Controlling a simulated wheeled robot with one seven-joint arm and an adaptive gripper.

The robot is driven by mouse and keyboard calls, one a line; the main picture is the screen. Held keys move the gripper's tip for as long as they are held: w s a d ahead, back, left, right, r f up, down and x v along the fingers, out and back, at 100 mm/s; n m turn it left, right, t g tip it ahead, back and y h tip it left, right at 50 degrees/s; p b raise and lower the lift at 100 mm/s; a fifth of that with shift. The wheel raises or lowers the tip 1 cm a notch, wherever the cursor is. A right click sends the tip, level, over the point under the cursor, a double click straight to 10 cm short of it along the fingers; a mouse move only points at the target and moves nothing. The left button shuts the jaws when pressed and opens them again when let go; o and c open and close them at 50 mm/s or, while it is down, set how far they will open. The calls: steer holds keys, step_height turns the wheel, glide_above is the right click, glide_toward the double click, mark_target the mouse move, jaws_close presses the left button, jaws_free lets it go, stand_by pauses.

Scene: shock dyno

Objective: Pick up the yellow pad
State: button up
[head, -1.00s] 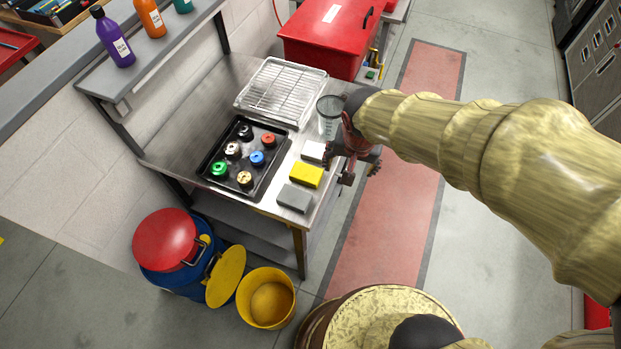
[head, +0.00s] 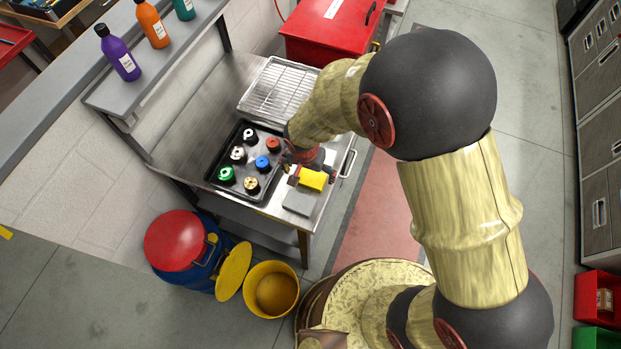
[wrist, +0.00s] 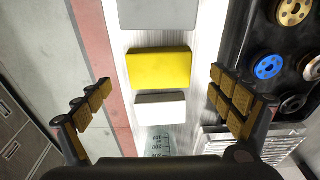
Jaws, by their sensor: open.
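The yellow pad (head: 313,179) lies flat on the steel bench, between a grey pad (head: 299,201) and a white pad. In the wrist view the yellow pad (wrist: 160,68) is ahead of my gripper, near the middle. The white pad (wrist: 160,108) is nearer to me and the grey pad (wrist: 155,12) is beyond the yellow one. My gripper (wrist: 163,98) is open and empty, with its fingers spread to either side of the row of pads. In the head view my gripper (head: 314,174) is at the yellow pad, and my arm hides the white pad.
A black tray (head: 211,172) with several coloured caps stands left of the pads. A wire rack (head: 277,88) lies behind it. The clear beaker (wrist: 160,143) shows low in the wrist view. A red bin (head: 325,38) stands behind the bench (head: 323,213). The bench's right edge is close to the pads.

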mark_target(310, 178)
steer(key=f, duration=0.3)
steer(key=shift+w+f, duration=0.1)
steer(key=shift+w, duration=0.15)
steer(key=c, duration=0.3)
steer(key=c, duration=0.6)
